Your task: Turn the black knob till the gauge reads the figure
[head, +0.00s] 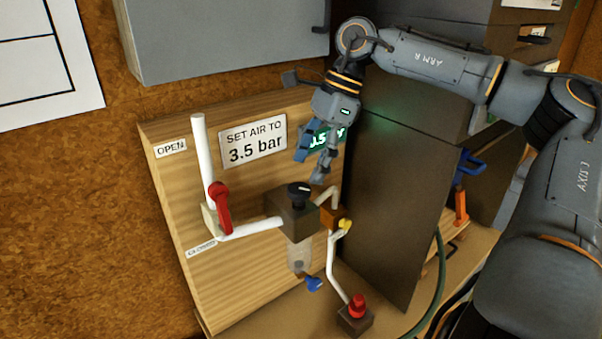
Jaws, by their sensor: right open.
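The black knob (299,193) sits on top of a dark brown regulator block (296,217) on the wooden panel. A sign (252,141) reads "SET AIR TO 3.5 bar". A green lit display (328,138), probably the gauge, is partly hidden behind my right gripper, so its full reading cannot be made out. My right gripper (310,167) is open and empty, above and slightly right of the knob, apart from it. My left gripper is not in view.
A red lever (220,208) on white pipe stands left, between OPEN and CLOSED labels. A yellow knob (345,225), blue drain tap (313,284) and red button (357,306) lie right and below. A tall dark cabinet (395,190) closes off the right.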

